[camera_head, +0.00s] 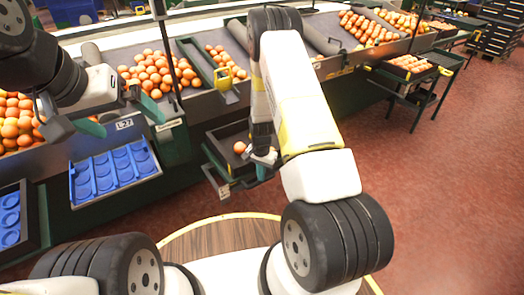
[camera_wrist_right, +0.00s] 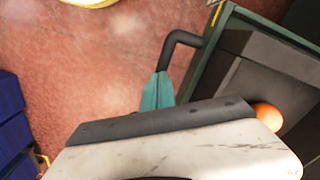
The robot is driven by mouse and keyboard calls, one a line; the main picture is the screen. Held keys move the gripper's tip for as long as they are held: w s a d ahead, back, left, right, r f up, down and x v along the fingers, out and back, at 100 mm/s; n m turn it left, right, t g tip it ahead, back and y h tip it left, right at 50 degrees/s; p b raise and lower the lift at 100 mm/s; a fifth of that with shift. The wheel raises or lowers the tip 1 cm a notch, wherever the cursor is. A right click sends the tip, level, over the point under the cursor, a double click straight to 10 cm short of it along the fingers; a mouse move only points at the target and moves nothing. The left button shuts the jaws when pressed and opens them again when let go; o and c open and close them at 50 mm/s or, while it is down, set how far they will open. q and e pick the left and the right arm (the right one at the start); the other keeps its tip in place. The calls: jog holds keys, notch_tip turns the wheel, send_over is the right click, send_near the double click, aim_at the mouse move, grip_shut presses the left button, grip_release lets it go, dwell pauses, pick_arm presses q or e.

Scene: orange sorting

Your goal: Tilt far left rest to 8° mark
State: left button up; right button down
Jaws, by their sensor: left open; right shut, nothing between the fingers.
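Tray rests line the front of the bench in the head view. The leftmost one in sight (camera_head: 37,222) is cut by the picture edge and holds a blue cupped tray (camera_head: 10,215). The rest at centre (camera_head: 213,170) is dark with a green frame and holds one orange (camera_head: 239,147). My right gripper (camera_head: 264,158) is shut beside its right side. In the wrist view the teal fingertips (camera_wrist_right: 157,92) are at the end of a dark bent lever (camera_wrist_right: 183,40); contact is unclear. My left gripper (camera_head: 75,127) is open and empty above the blue trays. No degree mark is legible.
Bins of oranges (camera_head: 155,72) line the sloped bench behind. A stand with a tray of oranges (camera_head: 410,64) is at right. The red floor (camera_head: 450,170) at right is clear.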

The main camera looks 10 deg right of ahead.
jog(key=shift+f, duration=1.3)
dwell(0.9)
jog(key=shift+r, duration=4.5)
jog(key=s+a+r+n+t+y, duration=0.1)
jog(key=s+r+n+t, duration=0.15)
jog(key=r, duration=1.15)
jog(key=s+a+r+n+t+y, duration=0.1)
jog(key=s+r, duration=0.2)
jog(key=r, duration=1.1)
jog(key=s+r+n+t, duration=0.1)
jog(key=s+r+n, duration=0.1)
jog(key=s+r, duration=0.4)
jog(key=s+r+n+t, duration=0.1)
jog(key=s+r+n, duration=0.2)
jog(key=s, duration=0.9)
jog(key=shift+s+r+t, duration=0.35)
jog(key=shift+s+r, duration=0.05)
jog(key=shift+r, duration=1.5)
